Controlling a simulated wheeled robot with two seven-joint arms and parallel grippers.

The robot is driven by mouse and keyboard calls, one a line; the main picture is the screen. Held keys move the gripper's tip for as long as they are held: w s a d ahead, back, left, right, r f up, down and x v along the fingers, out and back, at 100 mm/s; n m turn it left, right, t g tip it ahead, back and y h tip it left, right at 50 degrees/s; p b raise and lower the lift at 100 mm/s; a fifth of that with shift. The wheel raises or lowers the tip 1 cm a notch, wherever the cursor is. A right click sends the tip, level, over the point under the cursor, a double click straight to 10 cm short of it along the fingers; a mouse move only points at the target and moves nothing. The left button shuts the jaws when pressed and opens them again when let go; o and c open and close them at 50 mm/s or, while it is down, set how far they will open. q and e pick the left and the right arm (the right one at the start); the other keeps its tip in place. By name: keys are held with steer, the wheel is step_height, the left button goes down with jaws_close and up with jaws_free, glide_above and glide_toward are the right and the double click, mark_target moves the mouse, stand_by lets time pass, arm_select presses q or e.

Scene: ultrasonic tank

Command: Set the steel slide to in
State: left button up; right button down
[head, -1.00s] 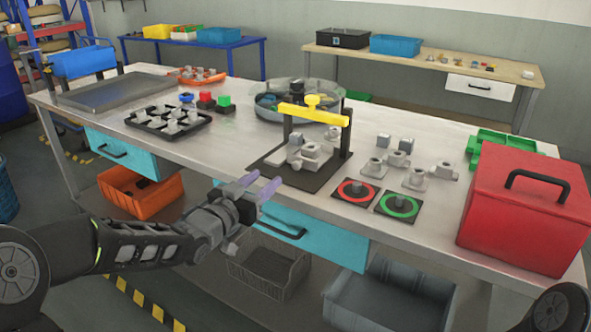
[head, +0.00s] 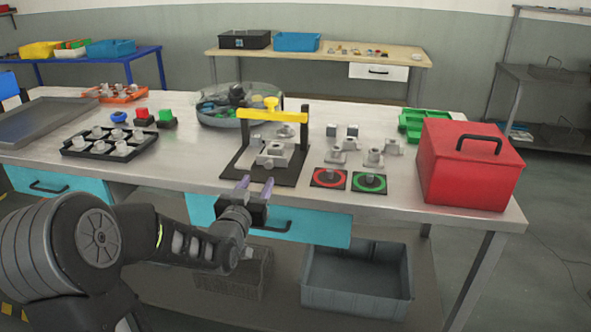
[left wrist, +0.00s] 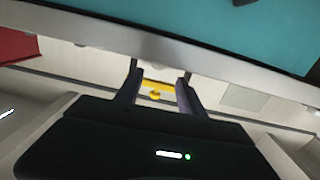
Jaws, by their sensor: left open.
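A black-based fixture (head: 240,170) stands near the table's front edge, with a yellow bar (head: 285,116) and yellow knob across its top. Grey metal parts (head: 272,156) sit on its base under the bar. I cannot tell for sure which part is the steel slide, or how it is set. My left gripper (head: 256,182) is open and empty, just in front of the table's front edge and the fixture. In the left wrist view, the open fingers (left wrist: 160,76) frame the yellow bar (left wrist: 157,92) beyond them. My right gripper is not in view.
Red-ringed (head: 329,178) and green-ringed (head: 369,182) pads lie right of the fixture, with several grey parts behind. A red box (head: 468,165) stands farther right. A black tray (head: 80,151) is at left, a round clear-lidded tub (head: 225,122) behind. Teal drawers (head: 318,230) are below.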

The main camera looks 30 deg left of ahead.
mark_target(268, 166)
arm_select(q)
steer(key=shift+d, duration=0.2)
steer(key=shift+w, duration=0.1)
steer(key=shift+r, duration=0.1)
steer(key=shift+p+x, duration=0.5)
steer(key=shift+x, duration=3.4)
steer(key=shift+a, duration=0.1)
jaws_close()
